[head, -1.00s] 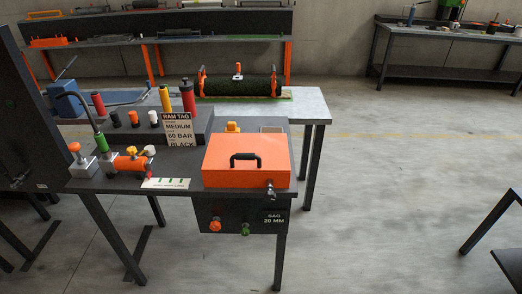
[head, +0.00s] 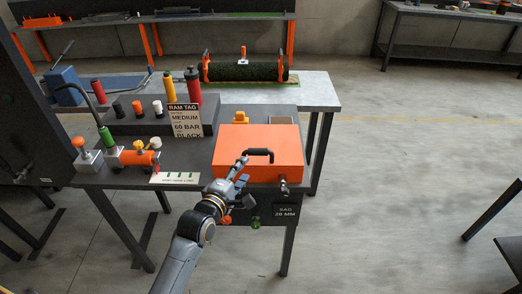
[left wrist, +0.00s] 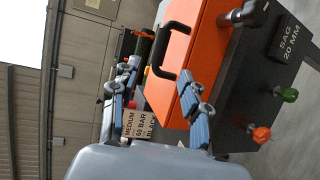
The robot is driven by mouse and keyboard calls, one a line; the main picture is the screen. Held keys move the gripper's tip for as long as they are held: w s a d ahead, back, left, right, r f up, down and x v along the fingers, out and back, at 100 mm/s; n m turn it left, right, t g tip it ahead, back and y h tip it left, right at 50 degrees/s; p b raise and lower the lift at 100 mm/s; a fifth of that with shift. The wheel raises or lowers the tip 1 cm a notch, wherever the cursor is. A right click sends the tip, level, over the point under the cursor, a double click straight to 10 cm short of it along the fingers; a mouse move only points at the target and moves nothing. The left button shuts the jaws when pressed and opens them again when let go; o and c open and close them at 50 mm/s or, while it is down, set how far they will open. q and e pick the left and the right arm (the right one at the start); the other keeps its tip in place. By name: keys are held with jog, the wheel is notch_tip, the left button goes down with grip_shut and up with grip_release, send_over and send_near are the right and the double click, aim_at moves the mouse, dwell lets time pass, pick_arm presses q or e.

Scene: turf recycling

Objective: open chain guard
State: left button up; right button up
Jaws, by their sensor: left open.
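The chain guard appears to be the orange box-shaped cover (head: 275,150) on the dark workbench, lying closed. Its black handle (head: 259,151) stands on top. In the left wrist view the orange cover (left wrist: 212,38) and the black handle (left wrist: 163,55) lie just ahead of the fingers. My left gripper (head: 240,171) is open and empty at the cover's front left edge, near the handle's left end. Whether a finger touches the cover I cannot tell. A metal knob (head: 283,189) sits at the cover's front right. My right gripper is not in view.
Left of the cover are a ram tag sign (head: 186,121), an orange valve assembly (head: 133,157) and colored cylinders. Below the bench edge hang an orange knob and a green knob (head: 256,222) beside the SAG 20 MM label (head: 286,211). A turf roller (head: 245,71) stands behind.

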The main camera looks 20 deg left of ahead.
aim_at(256, 154)
pick_arm(q)
jog(key=p+x, duration=0.1)
jog(key=x, duration=1)
jog(key=shift+w+a+f, duration=0.1)
jog(key=shift+w, duration=0.3)
grip_shut()
